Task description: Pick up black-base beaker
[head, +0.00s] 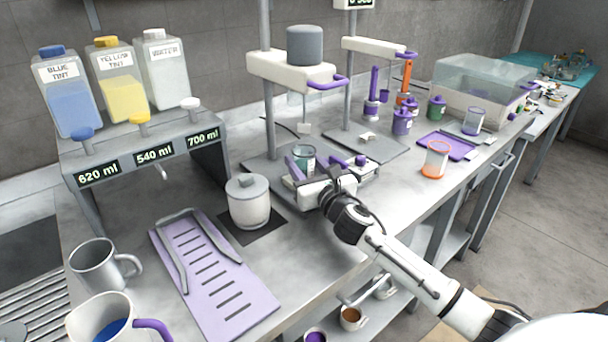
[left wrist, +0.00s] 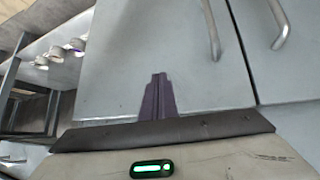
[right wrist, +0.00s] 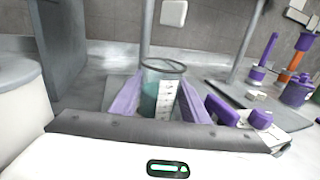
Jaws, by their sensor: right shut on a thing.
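A clear beaker (head: 304,155) with a dark rim and teal liquid stands on the grey stand plate under the left press. It also shows in the right wrist view (right wrist: 163,88), upright between the purple fingers, with its base hidden. My right gripper (head: 307,168) is shut on this beaker, one finger on each side. My left gripper (left wrist: 158,95) is outside the head view; its purple fingers are together and empty in front of grey cabinet doors.
A white lidded pot (head: 249,203) stands left of my right gripper. The press head (head: 292,70) overhangs the held beaker.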

